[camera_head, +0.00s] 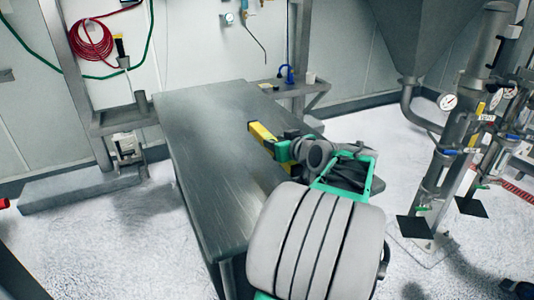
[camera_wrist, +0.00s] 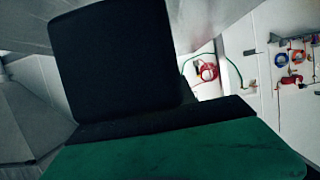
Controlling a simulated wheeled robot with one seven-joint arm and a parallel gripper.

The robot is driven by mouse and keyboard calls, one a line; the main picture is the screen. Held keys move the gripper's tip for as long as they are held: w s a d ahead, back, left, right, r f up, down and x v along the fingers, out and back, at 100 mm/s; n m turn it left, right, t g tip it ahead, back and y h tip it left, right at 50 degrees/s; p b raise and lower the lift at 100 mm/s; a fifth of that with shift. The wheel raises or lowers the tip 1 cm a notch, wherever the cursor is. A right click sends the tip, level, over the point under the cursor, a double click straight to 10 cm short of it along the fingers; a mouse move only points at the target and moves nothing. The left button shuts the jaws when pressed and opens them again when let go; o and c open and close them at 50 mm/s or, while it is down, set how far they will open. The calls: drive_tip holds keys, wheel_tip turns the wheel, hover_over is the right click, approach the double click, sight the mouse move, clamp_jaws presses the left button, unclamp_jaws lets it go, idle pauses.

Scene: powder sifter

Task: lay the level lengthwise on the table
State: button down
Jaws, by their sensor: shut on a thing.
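The level (camera_head: 263,134) is a yellow bar with a dark end cap, seen in the head view near the right side of the grey metal table (camera_head: 200,150). My gripper (camera_head: 283,149) is shut on it, and the arm reaches in from the lower right. The jaws and my arm hide part of the level. It appears over the tabletop, pointing toward the upper left of the picture; I cannot tell whether it touches the surface. In the wrist view a large dark shape and a green band fill the near field, and I cannot make out the level there.
The tabletop's left and middle are bare. A blue-handled item (camera_head: 287,74) and a small pale cup (camera_head: 310,78) stand on a shelf behind the table. Pipes with gauges (camera_head: 447,102) and a hopper (camera_head: 425,35) stand at the right. A red hose coil (camera_head: 91,42) hangs at the back left.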

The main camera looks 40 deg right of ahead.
drive_tip(key=w+f, duration=0.1)
drive_tip(key=f, duration=0.1)
drive_tip(key=w+d+f, duration=0.2)
drive_tip(key=w+f, duration=0.1)
drive_tip(key=shift+d+f, duration=0.25)
drive_tip(key=shift+f, duration=1.7)
drive_tip(key=shift+d+f, duration=0.1)
drive_tip(key=c, duration=1)
unclamp_jaws()
drive_tip(key=v, duration=1.2)
